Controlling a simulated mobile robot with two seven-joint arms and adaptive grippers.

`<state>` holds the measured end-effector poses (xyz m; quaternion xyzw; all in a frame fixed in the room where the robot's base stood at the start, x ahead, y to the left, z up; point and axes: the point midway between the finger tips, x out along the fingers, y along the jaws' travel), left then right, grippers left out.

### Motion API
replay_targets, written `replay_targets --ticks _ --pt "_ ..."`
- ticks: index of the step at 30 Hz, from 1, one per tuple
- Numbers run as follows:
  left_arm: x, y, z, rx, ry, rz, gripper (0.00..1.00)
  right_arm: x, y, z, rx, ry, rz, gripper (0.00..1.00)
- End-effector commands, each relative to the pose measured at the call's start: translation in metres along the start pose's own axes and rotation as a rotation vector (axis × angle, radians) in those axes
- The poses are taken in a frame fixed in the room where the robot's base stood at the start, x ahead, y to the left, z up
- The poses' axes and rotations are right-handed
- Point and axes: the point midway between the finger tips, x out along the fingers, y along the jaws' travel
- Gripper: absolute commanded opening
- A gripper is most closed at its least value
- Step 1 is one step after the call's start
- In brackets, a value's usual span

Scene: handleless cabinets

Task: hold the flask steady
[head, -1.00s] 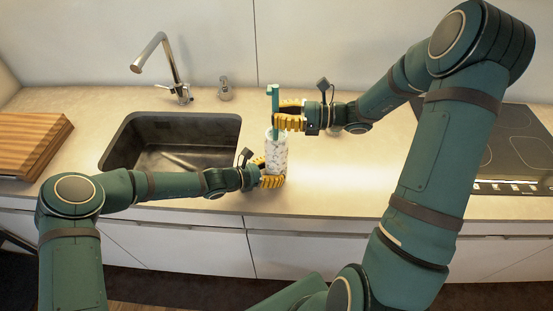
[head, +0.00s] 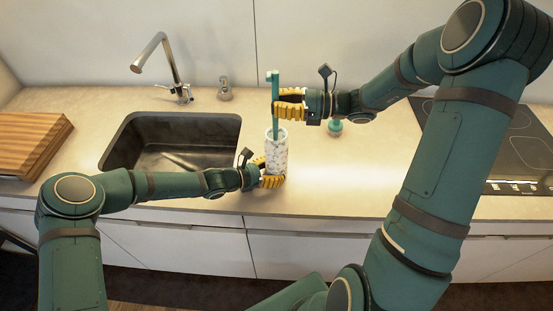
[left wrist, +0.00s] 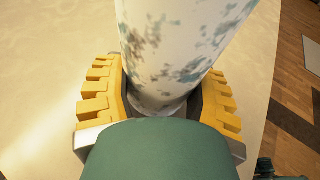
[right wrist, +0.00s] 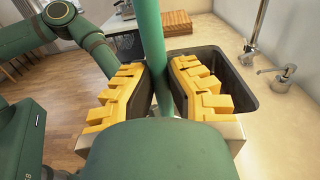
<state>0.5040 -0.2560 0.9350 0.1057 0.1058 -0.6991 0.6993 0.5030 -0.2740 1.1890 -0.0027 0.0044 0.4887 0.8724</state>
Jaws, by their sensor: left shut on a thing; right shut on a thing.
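The flask (head: 277,155) is a white cylinder with grey-green speckles, standing upright near the counter's front edge. My left gripper (head: 272,174) is shut around its lower part; the left wrist view shows the flask (left wrist: 183,45) between the yellow fingers (left wrist: 160,105). My right gripper (head: 283,104) is above the flask, shut on a green stick (head: 275,84) with a small crosspiece on top. The stick is upright and its lower end goes into the flask's mouth, so its tip is hidden. The stick (right wrist: 152,50) also shows between the fingers in the right wrist view.
A sink (head: 170,145) with a tap (head: 170,65) lies left of the flask. A wooden board (head: 32,145) is at the far left and a black hob (head: 515,150) at the right.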

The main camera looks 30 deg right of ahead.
Motion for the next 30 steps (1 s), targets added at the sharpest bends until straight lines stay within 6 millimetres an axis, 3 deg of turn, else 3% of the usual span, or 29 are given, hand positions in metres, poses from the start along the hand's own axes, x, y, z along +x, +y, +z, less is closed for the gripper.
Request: replay_targets --ticks 19,30 --pt "0.0 0.0 0.001 0.0 -0.001 -0.001 0.34 0.0 0.0 -0.04 0.001 0.0 0.0 0.0" --pt "0.0 0.0 0.0 0.0 -0.001 -0.001 0.34 0.0 0.0 -0.044 0.0 0.0 -0.001 0.0"
